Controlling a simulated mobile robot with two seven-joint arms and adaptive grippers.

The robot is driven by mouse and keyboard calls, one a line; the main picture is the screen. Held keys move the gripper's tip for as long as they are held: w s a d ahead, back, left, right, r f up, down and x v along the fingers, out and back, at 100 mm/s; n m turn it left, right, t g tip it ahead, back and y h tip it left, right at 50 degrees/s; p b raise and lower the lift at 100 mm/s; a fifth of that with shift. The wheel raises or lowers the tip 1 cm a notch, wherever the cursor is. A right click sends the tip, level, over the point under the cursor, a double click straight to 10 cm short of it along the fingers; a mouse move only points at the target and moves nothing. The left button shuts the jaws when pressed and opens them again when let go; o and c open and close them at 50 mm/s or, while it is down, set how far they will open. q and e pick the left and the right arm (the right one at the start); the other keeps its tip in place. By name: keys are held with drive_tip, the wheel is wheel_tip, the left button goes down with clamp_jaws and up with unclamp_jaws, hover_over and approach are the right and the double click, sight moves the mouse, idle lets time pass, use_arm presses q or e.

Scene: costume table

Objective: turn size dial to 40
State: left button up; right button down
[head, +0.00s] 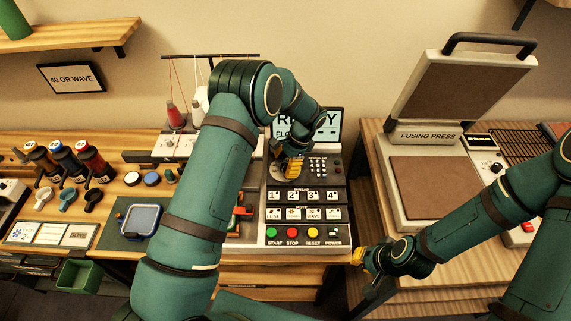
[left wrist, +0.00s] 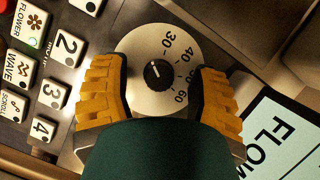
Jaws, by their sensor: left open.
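The size dial is a white disc (left wrist: 140,50) with a small black knob (left wrist: 157,75) at its middle. The numbers 30, 40 and 60 can be read along its right side. The knob's white mark points up and to the left in the left wrist view, away from the 40. My left gripper (left wrist: 160,92) is open, its yellow fingers on either side of the knob and apart from it. In the head view the left gripper (head: 292,165) hangs over the control panel and hides much of the dial. My right gripper (head: 368,260) is low, by the table's front edge.
Number and pattern buttons (head: 302,204) and START, STOP, RESET and POWER buttons (head: 305,233) lie below the dial. A partly hidden display (head: 325,122) stands behind. The fusing press (head: 440,185) is open at right. A wall sign (head: 71,78) reads "40 OR WAVE".

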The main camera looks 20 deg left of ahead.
use_arm(q)
drive_tip(key=shift+o, duration=0.2)
clamp_jaws()
drive_tip(key=shift+m, duration=0.3)
drive_tip(key=m+t+b, duration=0.1)
drive_tip(key=m, duration=0.1)
drive_tip(key=shift+s+f+m+y, duration=0.1)
drive_tip(key=shift+m+y, duration=0.2)
drive_tip(key=shift+y, duration=0.1)
drive_tip(key=m+t+b, duration=0.1)
drive_tip(key=m, duration=0.3)
drive_tip(key=shift+s+m+t, duration=0.1)
drive_tip(key=shift+m+t, duration=0.2)
drive_tip(key=shift+t, duration=0.1)
drive_tip(key=m+t+b, duration=0.1)
drive_tip(key=m, duration=0.3)
drive_tip(key=shift+t, duration=0.3)
drive_tip(key=shift+s+m+t+h, duration=0.1)
drive_tip(key=shift+m+t+h, duration=0.4)
drive_tip(key=shift+m, duration=1.5)
